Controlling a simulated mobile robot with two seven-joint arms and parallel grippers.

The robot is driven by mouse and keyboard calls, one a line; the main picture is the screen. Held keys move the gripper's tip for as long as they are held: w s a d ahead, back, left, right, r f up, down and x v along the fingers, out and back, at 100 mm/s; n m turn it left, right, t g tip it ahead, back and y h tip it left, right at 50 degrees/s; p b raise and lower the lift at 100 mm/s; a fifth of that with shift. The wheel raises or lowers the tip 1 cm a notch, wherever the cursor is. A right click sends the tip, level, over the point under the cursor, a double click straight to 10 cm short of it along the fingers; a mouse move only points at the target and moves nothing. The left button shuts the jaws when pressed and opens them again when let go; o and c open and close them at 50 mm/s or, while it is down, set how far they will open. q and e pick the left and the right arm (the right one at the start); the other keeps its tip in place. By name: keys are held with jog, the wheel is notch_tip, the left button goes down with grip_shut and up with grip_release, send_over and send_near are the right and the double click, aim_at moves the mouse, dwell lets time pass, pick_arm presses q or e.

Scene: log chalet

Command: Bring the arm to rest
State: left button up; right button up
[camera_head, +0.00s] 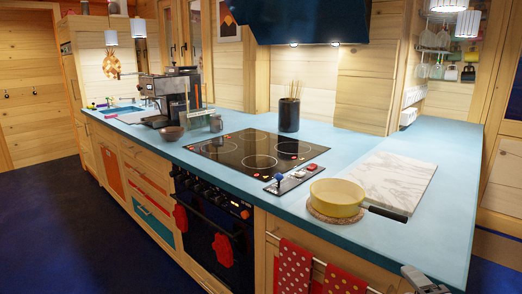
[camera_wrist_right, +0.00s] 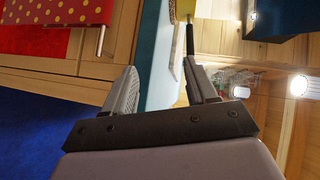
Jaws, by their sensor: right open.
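My right gripper (camera_head: 424,280) shows at the bottom edge of the head view, by the front edge of the blue counter (camera_head: 420,232). In the right wrist view my right gripper (camera_wrist_right: 162,78) is open, with nothing between its two grey fingers. The counter's blue edge (camera_wrist_right: 154,55) appears beyond the fingers in that tilted view. The rest of my right arm is outside the head view. My left gripper is in neither view.
A yellow pan (camera_head: 336,198) sits on a round mat, its black handle (camera_head: 388,213) pointing right. A marble board (camera_head: 385,178) lies behind it. Red dotted towels (camera_head: 297,264) hang from the counter front. The dark blue floor (camera_head: 70,235) is clear at left.

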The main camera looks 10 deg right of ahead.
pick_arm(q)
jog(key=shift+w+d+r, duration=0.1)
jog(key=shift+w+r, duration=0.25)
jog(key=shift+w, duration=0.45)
pick_arm(e)
jog(key=s+a+f+n+g+y, duration=0.2)
jog(key=s+a+f+n, duration=0.5)
jog(key=f+n, duration=0.3)
jog(key=s+a+f+n+g+y, duration=0.2)
jog(key=s+a+f+n, duration=0.4)
jog(key=f+n, duration=0.3)
notch_tip(320, 180, down, 4)
jog(key=shift+s+a+r+n+g, duration=0.1)
jog(key=shift+s+a+n+g, duration=0.3)
jog(key=shift+a, duration=0.15)
